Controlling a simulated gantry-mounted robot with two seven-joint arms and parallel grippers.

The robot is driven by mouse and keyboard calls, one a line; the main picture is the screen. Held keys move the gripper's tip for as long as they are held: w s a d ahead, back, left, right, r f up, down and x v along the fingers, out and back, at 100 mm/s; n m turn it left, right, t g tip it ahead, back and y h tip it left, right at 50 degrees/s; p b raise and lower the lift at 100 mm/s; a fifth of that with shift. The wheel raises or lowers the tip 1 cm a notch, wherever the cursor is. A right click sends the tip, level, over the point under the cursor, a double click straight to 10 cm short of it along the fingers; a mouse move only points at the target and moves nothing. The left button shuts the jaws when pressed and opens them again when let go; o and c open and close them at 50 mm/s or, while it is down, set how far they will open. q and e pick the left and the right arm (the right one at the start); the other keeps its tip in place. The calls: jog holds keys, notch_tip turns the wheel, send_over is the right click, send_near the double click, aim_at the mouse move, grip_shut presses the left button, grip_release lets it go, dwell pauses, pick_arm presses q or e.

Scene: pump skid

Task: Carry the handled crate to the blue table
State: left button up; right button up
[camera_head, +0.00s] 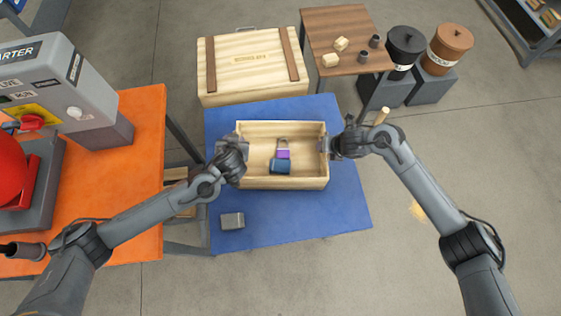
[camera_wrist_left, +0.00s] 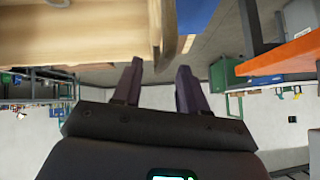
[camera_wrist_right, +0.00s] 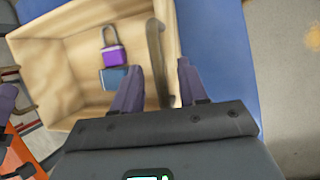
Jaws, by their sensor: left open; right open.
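The handled crate (camera_head: 290,183) is a light wooden open box, over the middle of the blue table (camera_head: 300,215). It looks level; I cannot tell for sure that its base touches the tabletop. Inside lie a purple padlock (camera_head: 283,154) and a dark blue box (camera_head: 280,167). My left gripper (camera_head: 236,147) is open at the crate's left end; the left wrist view shows the crate's end (camera_wrist_left: 100,35) just beyond the fingers. My right gripper (camera_head: 331,146) is open at the right end, with the curved handle (camera_wrist_right: 157,60) between its fingertips in the right wrist view.
A grey block (camera_head: 232,221) sits on the blue table's front left. An orange table (camera_head: 140,150) with machinery stands left. A large lidded wooden crate (camera_head: 250,75) and a brown table (camera_head: 345,20) stand behind. Open floor (camera_head: 450,150) lies right.

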jog(key=shift+r, duration=0.1)
jog(key=shift+s+r, duration=0.1)
jog(key=shift+r, duration=0.1)
pick_arm(q)
jog(key=v, duration=0.9)
pick_arm(e)
jog(key=v, duration=1.1)
jog(key=shift+r, duration=0.2)
pick_arm(q)
jog(key=shift+s, duration=0.15)
pick_arm(e)
jog(key=shift+s+d+f, duration=0.1)
jog(key=shift+d, duration=0.05)
